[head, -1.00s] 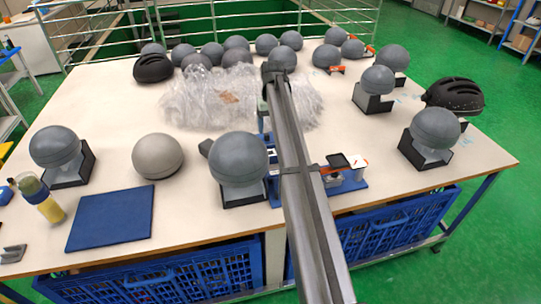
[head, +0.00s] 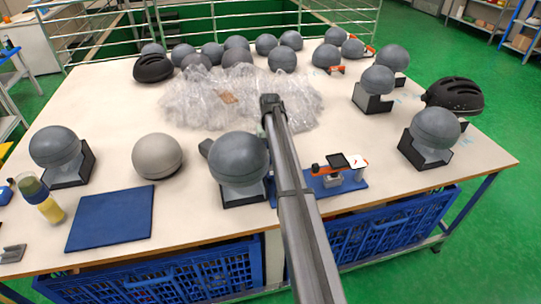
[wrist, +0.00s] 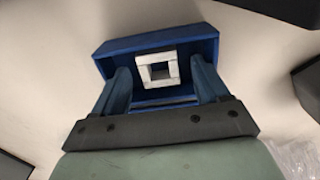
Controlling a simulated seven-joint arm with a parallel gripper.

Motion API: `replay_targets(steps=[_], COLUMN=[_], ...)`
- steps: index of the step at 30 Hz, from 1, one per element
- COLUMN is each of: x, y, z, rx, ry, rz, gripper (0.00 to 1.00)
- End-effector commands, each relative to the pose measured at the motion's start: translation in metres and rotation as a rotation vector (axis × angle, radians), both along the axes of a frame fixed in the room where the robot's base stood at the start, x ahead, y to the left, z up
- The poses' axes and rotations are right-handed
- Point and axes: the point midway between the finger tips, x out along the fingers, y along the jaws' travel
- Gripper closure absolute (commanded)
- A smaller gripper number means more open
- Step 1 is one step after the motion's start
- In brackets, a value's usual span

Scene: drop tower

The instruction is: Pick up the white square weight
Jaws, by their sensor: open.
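The white square weight (wrist: 144,72) is a small square ring with a square hole, seen in the wrist view. It sits within a blue tray-like holder (wrist: 120,45) with raised sides. My gripper (wrist: 160,64) is open, its two blue fingers apart on the left and right of the weight, with nothing held. I cannot tell how far the fingertips are above the holder. In the head view my arm runs up the middle and hides the gripper, and I cannot make out the weight for certain there.
A blue stand with an orange part (head: 328,169) lies right of my arm. A grey ball on a black stand (head: 238,168) is close on the left. Clear plastic wrap (head: 205,105) lies behind. A flat blue mat (head: 112,217) is at the front left.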

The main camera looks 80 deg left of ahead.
Motion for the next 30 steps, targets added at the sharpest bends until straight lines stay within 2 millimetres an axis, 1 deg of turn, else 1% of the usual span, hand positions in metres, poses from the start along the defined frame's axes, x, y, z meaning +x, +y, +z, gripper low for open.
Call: replay_targets(steps=[7, 27, 28, 30], x=[0.0001, 0.0002, 0.0002, 0.0002], y=[0.0, -0.0001, -0.0001, 0.0], z=[-0.002, -0.0017, -0.0017, -0.0013], rx=[0.0, 0.0, 0.0, 0.0], ry=[0.0, 0.0, 0.0, 0.0], rz=[0.0, 0.0, 0.0, 0.0], gripper=[0.27, 0.91, 0.94, 0.94])
